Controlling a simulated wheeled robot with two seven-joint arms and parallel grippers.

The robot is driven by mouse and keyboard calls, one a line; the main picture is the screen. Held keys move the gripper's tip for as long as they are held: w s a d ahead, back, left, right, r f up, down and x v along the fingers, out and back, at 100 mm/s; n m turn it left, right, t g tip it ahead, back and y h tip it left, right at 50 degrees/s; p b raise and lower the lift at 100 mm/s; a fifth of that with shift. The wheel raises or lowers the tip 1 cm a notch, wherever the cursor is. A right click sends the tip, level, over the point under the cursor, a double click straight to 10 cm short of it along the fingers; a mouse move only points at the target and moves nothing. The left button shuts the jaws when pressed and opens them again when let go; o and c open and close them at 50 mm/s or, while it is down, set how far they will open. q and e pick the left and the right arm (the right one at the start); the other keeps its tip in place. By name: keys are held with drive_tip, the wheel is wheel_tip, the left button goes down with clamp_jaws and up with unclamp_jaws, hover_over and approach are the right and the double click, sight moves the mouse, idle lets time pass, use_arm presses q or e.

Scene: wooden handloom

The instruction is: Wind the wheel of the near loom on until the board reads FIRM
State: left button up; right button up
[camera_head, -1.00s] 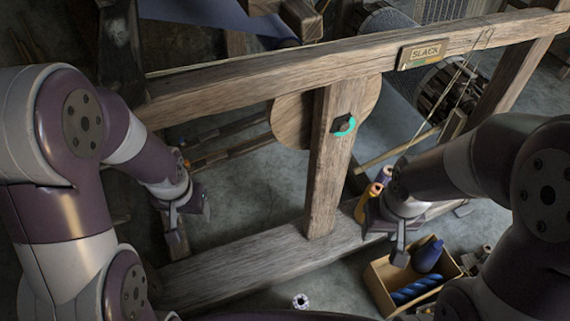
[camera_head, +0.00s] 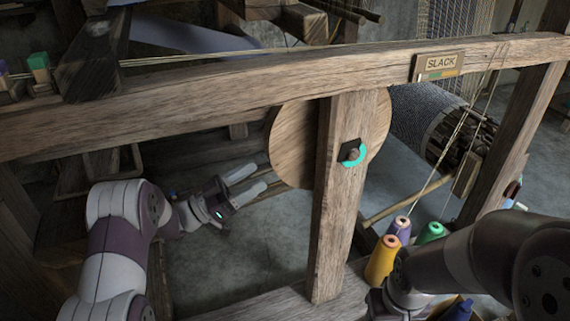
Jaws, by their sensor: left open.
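The wooden wheel (camera_head: 292,146) of the loom is a round disc behind the upright post (camera_head: 335,235). A dark hub with a bright teal arc (camera_head: 355,154) shows on the post's face. The board (camera_head: 438,66) on the top beam reads SLACK. My left gripper (camera_head: 250,183) is open and empty, its two pale fingers pointing right toward the wheel's lower left edge, apart from it in the picture. My right arm (camera_head: 470,255) comes in at the lower right; its gripper is mostly hidden or cut off at the bottom edge, so its jaws cannot be made out.
A yellow cone (camera_head: 383,261), a purple cone (camera_head: 399,229) and a green cone (camera_head: 431,233) of thread stand beside my right arm. The long top beam (camera_head: 200,104) crosses the view. Cords and a dark roller (camera_head: 447,135) are at the right. Floor shows left of the post.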

sight(285, 158)
use_arm(q)
drive_tip(key=b+x, duration=0.3)
drive_tip(key=x, duration=0.5)
drive_tip(key=shift+w+d, duration=0.25)
drive_tip(key=shift+d, duration=0.15)
drive_tip(key=shift+w+d+r, duration=0.1)
drive_tip(key=shift+d+r, duration=0.1)
drive_tip(key=shift+r, duration=0.05)
drive_tip(key=shift+c, duration=0.3)
